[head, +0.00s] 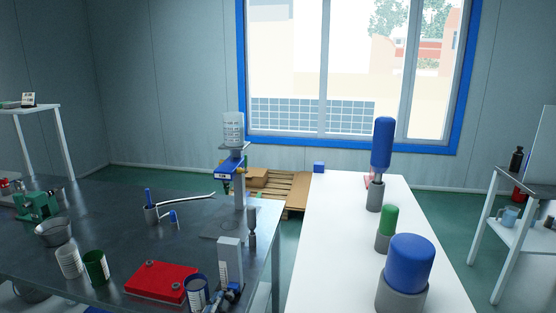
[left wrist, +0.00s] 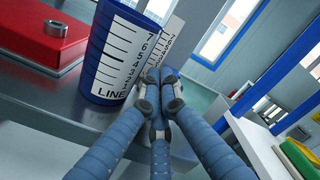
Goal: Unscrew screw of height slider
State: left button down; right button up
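A white upright piece with a black scale (head: 230,262), which looks like the height slider, stands near the table's front right corner. It also shows in the left wrist view as a white scale strip (left wrist: 162,45) beyond my fingers. My left gripper (head: 232,293) is low in front of it. In the left wrist view, my left gripper's blue jointed fingers (left wrist: 161,84) run together at the tips, close to the base of the strip. I cannot make out the screw, and no held object shows. My right gripper is in neither view.
A blue cup with a scale label (head: 197,294) stands just left of my gripper, beside a red box (head: 160,281). A green cup (head: 96,267) is farther left. A bottle stand (head: 238,185) is behind. A white table (head: 335,245) with blue and green cylinders is right, across a gap.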

pick_arm(q)
jog(key=shift+w+a+f, duration=0.1)
jog(key=shift+a+f, duration=0.25)
jog(key=shift+a+r, duration=0.15)
jog(key=shift+a, duration=0.05)
jog(key=shift+s+a+f+p, duration=0.25)
jog(key=shift+s+f+p, duration=0.15)
jog(key=shift+s+p, duration=0.05)
jog(key=s, duration=0.4)
jog(key=shift+s+a+r, duration=0.15)
jog(key=shift+a+r, duration=0.05)
jog(key=shift+r, duration=0.05)
